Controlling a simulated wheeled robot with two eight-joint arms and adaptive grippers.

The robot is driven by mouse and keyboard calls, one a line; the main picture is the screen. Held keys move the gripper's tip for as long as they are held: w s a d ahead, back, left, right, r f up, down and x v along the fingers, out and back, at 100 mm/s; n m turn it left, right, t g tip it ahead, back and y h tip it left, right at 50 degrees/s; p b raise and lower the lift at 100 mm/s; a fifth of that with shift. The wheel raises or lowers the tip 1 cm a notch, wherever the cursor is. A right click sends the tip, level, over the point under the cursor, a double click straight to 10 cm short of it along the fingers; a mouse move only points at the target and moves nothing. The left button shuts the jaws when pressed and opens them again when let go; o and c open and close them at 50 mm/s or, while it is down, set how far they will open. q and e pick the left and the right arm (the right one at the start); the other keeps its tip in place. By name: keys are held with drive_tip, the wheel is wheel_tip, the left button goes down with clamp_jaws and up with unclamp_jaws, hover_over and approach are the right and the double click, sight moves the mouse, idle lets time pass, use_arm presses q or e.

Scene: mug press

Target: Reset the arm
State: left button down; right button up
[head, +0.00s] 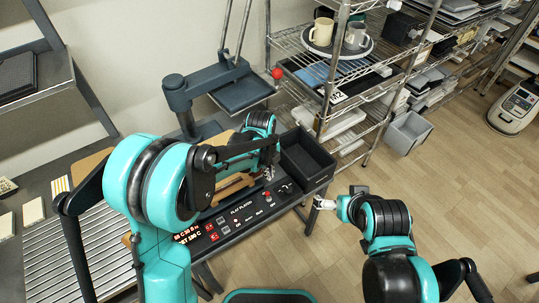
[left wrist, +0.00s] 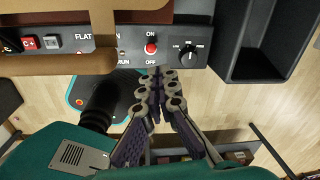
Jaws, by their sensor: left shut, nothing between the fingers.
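My left gripper (head: 268,174) hangs over the right part of the press control panel (head: 246,217). In the left wrist view, its fingers (left wrist: 160,75) are shut and empty, tips just in front of the red ON/OFF switch (left wrist: 151,48) and beside the black knob (left wrist: 189,52). I cannot tell whether they touch the panel. My left arm covers part of the press (head: 220,86) in the head view. My right gripper (head: 322,203) is small and pale, out over the floor right of the bench; its fingers are too small to read.
A black open bin (head: 318,165) stands right of the panel. A wire shelf holds a round tray with a cream mug (head: 322,31) and a whitish mug (head: 356,36). A grey crate (head: 408,132) sits on the floor. The wooden floor (head: 460,190) at the right is mostly clear.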

use_arm(q)
drive_tip(key=s+a+r+n+t, duration=0.3)
drive_tip(key=s+a+r+n, duration=0.6)
drive_tip(key=r+n, duration=0.35)
drive_tip(key=s+a+r+n+t, duration=0.1)
drive_tip(key=s+a+n+t, duration=0.2)
drive_tip(key=s+a+n, duration=0.4)
drive_tip(key=s+n, duration=0.1)
drive_tip(key=n, duration=0.5)
drive_tip(key=shift+s+a+r+n+t+y, duration=0.15)
drive_tip(key=shift+a+r+n+t+y, duration=0.05)
drive_tip(key=shift+r+n+t+y, duration=0.2)
